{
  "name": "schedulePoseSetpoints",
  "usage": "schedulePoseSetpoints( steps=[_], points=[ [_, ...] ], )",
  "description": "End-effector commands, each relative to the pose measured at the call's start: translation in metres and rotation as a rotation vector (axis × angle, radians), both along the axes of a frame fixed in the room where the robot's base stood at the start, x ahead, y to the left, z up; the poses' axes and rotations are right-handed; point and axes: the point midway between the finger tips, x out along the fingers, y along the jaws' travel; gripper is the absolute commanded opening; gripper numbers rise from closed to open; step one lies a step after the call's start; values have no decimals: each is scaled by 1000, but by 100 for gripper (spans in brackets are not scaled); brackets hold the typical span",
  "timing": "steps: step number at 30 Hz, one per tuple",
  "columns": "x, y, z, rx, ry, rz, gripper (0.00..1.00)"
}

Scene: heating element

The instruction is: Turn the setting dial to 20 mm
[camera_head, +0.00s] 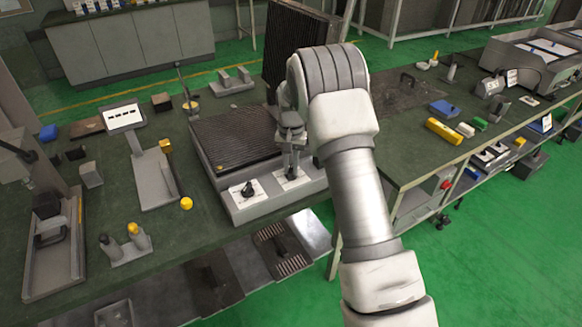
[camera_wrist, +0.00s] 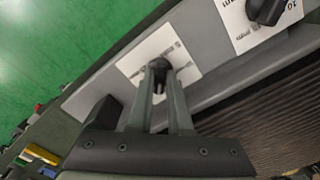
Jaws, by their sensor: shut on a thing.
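A grey heating device (camera_head: 262,208) with a dark ribbed top (camera_head: 237,139) stands on the green bench. Its front panel carries two black dials on white labels. The left dial (camera_head: 247,189) is free, and it shows at the top right of the wrist view (camera_wrist: 266,11), where its label partly reads "10" and "m". My gripper (camera_head: 291,174) points down at the right dial on its white label. In the wrist view my gripper (camera_wrist: 159,76) is shut on the right dial (camera_wrist: 158,86), which is mostly hidden between the fingers. The label's print is too small to read.
A tall dark ribbed panel (camera_head: 296,45) stands behind the device. A stand with a white display (camera_head: 123,117) and a yellow knob (camera_head: 186,203) are to its left. Yellow (camera_head: 444,131) and blue (camera_head: 444,108) blocks lie on the right bench. A gap separates the benches at the front.

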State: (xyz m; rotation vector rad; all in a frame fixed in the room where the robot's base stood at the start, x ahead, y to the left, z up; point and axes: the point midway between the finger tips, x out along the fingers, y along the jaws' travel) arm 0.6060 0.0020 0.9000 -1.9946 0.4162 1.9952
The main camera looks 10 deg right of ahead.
Motion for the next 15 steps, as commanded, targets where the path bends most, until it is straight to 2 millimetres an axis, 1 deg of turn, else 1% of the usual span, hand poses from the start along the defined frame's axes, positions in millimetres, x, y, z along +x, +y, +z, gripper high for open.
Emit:
schedulePoseSetpoints(
  steps=[6,15],
  points=[
    [1,1,1,0,-2,-157,0],
    [1,0,1,0,-2,-287,0]
  ],
)
